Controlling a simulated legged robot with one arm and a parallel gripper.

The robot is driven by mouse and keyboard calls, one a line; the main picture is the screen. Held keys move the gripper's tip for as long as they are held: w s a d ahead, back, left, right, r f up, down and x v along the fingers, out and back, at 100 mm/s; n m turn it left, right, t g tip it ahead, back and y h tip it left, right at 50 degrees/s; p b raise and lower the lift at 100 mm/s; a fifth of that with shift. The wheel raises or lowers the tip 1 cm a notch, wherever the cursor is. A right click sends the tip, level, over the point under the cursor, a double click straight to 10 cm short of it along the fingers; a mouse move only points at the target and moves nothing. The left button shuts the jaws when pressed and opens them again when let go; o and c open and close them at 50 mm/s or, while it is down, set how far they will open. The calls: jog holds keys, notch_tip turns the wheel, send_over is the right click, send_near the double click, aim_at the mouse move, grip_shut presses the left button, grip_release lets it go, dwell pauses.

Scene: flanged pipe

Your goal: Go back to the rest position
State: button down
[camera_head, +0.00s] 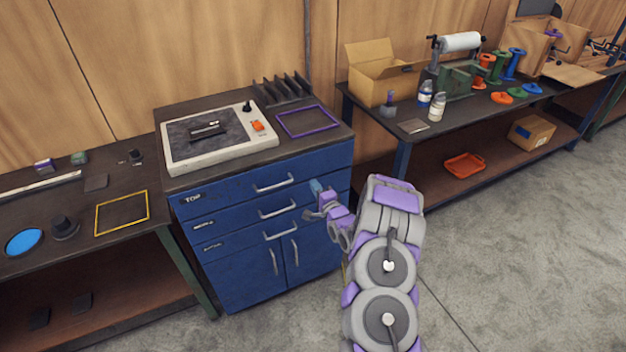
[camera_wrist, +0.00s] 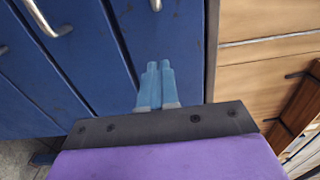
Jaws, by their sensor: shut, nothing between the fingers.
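My gripper (camera_head: 315,187) is in front of the blue cabinet (camera_head: 235,265), near its drawer fronts on the right side. In the wrist view its two light-blue fingers (camera_wrist: 154,84) are side by side and shut, with nothing between them. The blue cabinet front (camera_wrist: 60,60) fills the left and middle of the wrist view. My purple and grey arm reaches up from the bottom of the head view. I cannot tell the exact gap between the fingertips and the cabinet.
On the cabinet sit a white-framed device (camera_head: 220,140) holding a dark flanged pipe-like part (camera_head: 207,129), a purple frame (camera_head: 307,121) and a dark rack (camera_head: 282,90). A left bench (camera_head: 100,215) and right bench (camera_head: 400,140) flank it. Open floor (camera_head: 530,240) lies right.

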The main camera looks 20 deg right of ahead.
jog(key=shift+s+p, duration=0.65)
jog(key=shift+s, duration=2.95)
jog(key=w+a+r+n+g, duration=0.1)
jog(key=a+r+n+g, duration=0.4)
jog(key=a+n, duration=0.15)
jog(key=s+a+r+n+g, duration=0.2)
jog(key=s+r+g, duration=0.15)
jog(key=s, duration=0.25)
jog(key=s+a+r+n+g, duration=0.3)
jog(key=s+r, duration=0.2)
jog(key=s, duration=0.1)
jog(key=s+a+r+n+g, duration=0.2)
jog(key=s+a+r, duration=0.1)
jog(key=s, duration=0.9)
jog(key=s+a+r+n+g, duration=0.2)
jog(key=s+a+r+g, duration=0.1)
jog(key=s, duration=0.9)
jog(key=s+a+r+n+g, duration=0.2)
jog(key=s+a+r+g, duration=0.1)
jog(key=s, duration=0.8)
jog(key=shift+s+a+r+h, duration=0.15)
jog(key=shift+s+r+h, duration=0.2)
jog(key=shift+r, duration=0.3)
